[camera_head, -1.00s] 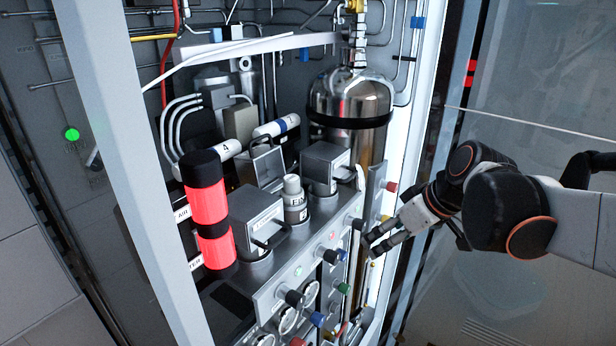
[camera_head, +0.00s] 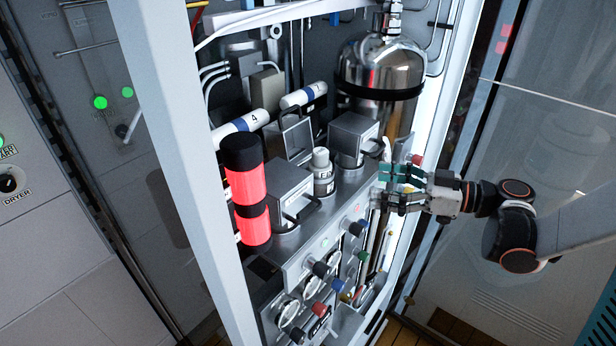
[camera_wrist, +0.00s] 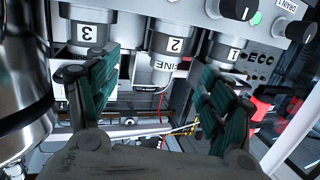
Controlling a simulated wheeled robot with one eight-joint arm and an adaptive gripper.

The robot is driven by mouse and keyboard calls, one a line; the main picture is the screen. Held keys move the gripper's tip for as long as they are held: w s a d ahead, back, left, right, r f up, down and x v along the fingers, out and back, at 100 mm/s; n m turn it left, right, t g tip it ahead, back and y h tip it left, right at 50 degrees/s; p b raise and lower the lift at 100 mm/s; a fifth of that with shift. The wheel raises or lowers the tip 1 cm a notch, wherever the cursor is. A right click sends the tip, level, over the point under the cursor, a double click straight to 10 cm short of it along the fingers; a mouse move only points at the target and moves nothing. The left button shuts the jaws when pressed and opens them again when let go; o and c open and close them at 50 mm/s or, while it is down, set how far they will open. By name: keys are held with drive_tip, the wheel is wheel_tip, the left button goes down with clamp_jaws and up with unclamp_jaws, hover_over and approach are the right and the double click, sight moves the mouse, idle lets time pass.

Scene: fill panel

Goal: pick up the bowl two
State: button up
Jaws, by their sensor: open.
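A pale cylinder marked "2" and "FINE" (camera_wrist: 172,47), which I take to be bowl two, shows upside down at the top middle of the wrist view. It stands between the cylinders marked "3" (camera_wrist: 88,35) and "1" (camera_wrist: 233,48). In the head view, a pale labelled cylinder (camera_head: 322,176) stands on the panel between two grey boxes; it looks like the same one. My gripper (camera_head: 386,187) is at the panel's right edge, right of that cylinder and apart from it. In the wrist view my gripper (camera_wrist: 160,100) is open and empty, its teal fingers on either side.
A red and black cylinder (camera_head: 247,190) stands at the panel's left. Grey boxes (camera_head: 287,190) and (camera_head: 354,138) flank the pale cylinder. A shiny tank (camera_head: 380,75) is behind. Knobs and gauges (camera_head: 288,314) line the front. The cabinet's white post (camera_head: 185,150) is at left.

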sight(324, 172)
drive_tip(key=shift+n+y, duration=0.4)
drive_tip(key=shift+y, duration=0.3)
drive_tip(key=x, duration=0.3)
drive_tip(key=r+x, duration=0.1)
drive_tip(key=x, duration=0.4)
drive_tip(key=shift+s+a+r, duration=0.3)
drive_tip(key=shift+a, duration=0.25)
drive_tip(key=x, duration=0.2)
drive_tip(key=f+b+x, duration=0.1)
drive_tip(key=x, duration=0.1)
drive_tip(key=shift+a, duration=0.25)
drive_tip(key=shift+w+a, duration=0.15)
drive_tip(key=shift+a, duration=0.25)
drive_tip(key=shift+r, duration=0.1)
drive_tip(key=c, duration=1.2)
